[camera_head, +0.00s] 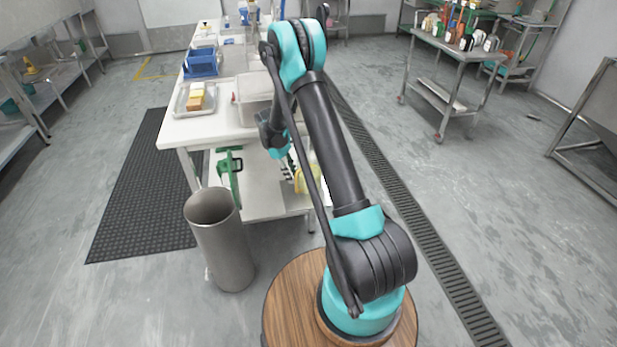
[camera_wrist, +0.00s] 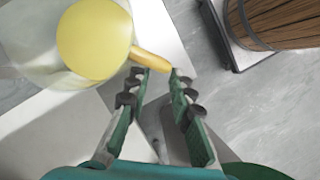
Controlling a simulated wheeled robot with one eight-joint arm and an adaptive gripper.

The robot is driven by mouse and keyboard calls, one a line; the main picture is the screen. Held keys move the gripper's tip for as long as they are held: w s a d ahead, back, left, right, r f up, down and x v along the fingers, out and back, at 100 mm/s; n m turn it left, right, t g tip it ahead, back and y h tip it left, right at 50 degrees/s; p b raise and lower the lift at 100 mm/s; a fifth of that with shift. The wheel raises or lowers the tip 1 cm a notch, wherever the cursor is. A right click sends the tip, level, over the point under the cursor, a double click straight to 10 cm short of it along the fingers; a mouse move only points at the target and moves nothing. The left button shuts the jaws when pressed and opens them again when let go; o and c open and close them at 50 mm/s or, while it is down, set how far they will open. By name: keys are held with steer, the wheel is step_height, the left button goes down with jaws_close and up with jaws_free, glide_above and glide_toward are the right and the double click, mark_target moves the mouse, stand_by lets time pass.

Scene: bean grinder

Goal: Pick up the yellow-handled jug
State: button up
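The yellow-handled jug (camera_wrist: 95,40) shows from above in the wrist view, at the upper left, with a round yellow top and a pale, see-through body. Its yellow handle (camera_wrist: 151,59) points right and down toward my gripper (camera_wrist: 159,73). The two fingers are apart, and the handle's end lies at the gap between their tips. I cannot tell whether either finger touches it. In the head view the jug (camera_head: 306,179) is on the table's lower shelf, partly hidden by my arm.
A metal bin (camera_head: 220,240) stands in front of the table (camera_head: 185,135). A green handled item (camera_head: 231,167) is left of the jug. Trays and a clear tub (camera_head: 252,100) sit on the tabletop above. A wheeled cart (camera_head: 455,55) is at the back right.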

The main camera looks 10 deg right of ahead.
steer(key=shift+x, duration=2.4)
steer(key=shift+s, duration=0.15)
steer(key=shift+c, duration=0.6)
steer(key=shift+r, duration=0.1)
jaws_close()
